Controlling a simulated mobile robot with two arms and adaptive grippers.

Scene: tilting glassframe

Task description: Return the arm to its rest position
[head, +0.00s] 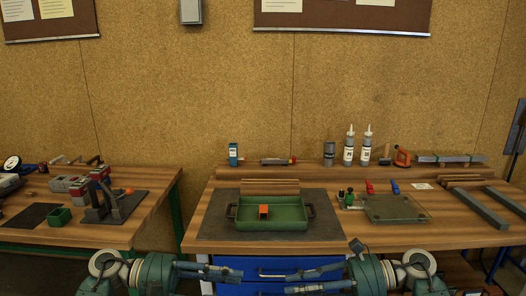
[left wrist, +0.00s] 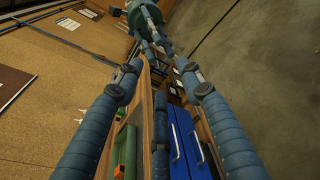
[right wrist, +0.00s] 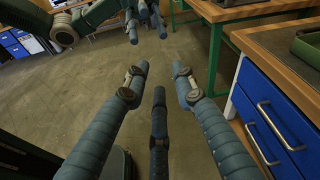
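My left gripper (head: 239,273) is in front of the workbench, low in the head view, with its fingers pointing right. In the left wrist view its fingers (left wrist: 159,66) are spread with nothing between them. My right gripper (head: 273,283) is beside it, also low, with its fingers pointing left toward the left gripper. In the right wrist view its fingers (right wrist: 160,66) are apart and empty. Both grippers overlap the blue drawers in the head view. The glass plate (head: 396,208) lies on the right part of the bench, away from both grippers.
A green tray (head: 250,224) holding an orange block (head: 263,210) stands on a dark mat (head: 212,222). Small clamps, bottles and rails occupy the bench's right side and back. Blue drawers (right wrist: 266,120) with handles are below the benchtop. Open floor (right wrist: 70,95) lies left of the bench.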

